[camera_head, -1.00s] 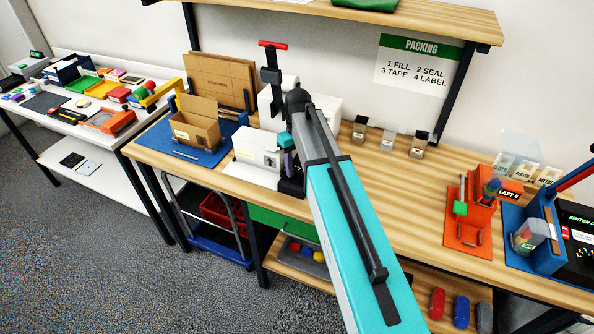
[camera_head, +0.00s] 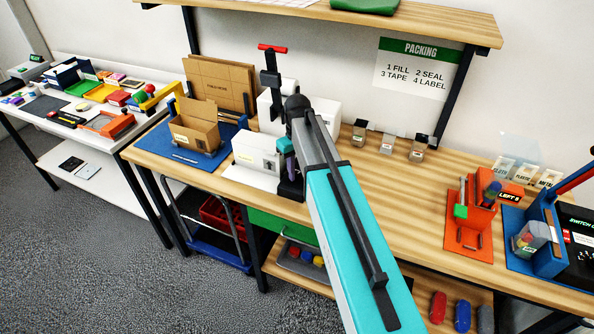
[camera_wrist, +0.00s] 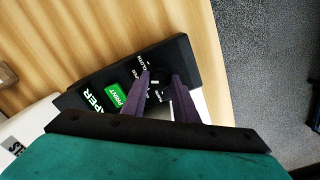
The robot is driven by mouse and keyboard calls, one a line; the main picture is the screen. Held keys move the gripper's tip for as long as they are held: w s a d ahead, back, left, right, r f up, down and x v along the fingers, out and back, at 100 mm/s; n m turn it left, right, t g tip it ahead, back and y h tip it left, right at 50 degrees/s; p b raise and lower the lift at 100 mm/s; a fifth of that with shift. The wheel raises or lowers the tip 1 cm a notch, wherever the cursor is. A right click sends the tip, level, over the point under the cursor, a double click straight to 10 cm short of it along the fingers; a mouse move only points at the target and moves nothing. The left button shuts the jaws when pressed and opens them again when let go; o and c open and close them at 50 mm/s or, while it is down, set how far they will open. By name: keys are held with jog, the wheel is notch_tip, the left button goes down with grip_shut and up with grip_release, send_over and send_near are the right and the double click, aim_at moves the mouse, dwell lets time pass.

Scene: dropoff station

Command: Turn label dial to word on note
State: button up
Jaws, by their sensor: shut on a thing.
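The label printer's black panel (camera_wrist: 72,100) fills the middle of the wrist view. It bears a green PRINT button (camera_wrist: 117,95), the large word PAPER and smaller words around the dial, one reading CLOTH. My gripper (camera_wrist: 163,82) has its two purple fingers closed on the dark dial (camera_wrist: 157,75), which they partly hide. Which word the dial points to cannot be told. In the head view my gripper (camera_head: 287,160) is low over the bench, just right of the white printer body. A pale yellow note (camera_head: 180,138) is on the open carton; its writing is too small to read.
The open carton (camera_head: 205,128) stands on a blue mat (camera_head: 170,153) to the left. Small clear-fronted bins (camera_head: 388,143) stand behind my arm. An orange stand (camera_head: 468,240) and a blue fixture (camera_head: 548,255) are at the right. The bench between is clear.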

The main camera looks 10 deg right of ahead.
jog(key=shift+n, duration=0.3)
jog(key=n, duration=0.4)
jog(key=shift+b, duration=0.35)
jog(key=n, duration=0.5)
jog(key=shift+b, duration=0.3)
jog(key=n, duration=1)
jog(key=shift+b, duration=0.35)
jog(key=o, duration=1.1)
jog(key=shift+c, duration=0.2)
jog(key=shift+r, duration=0.15)
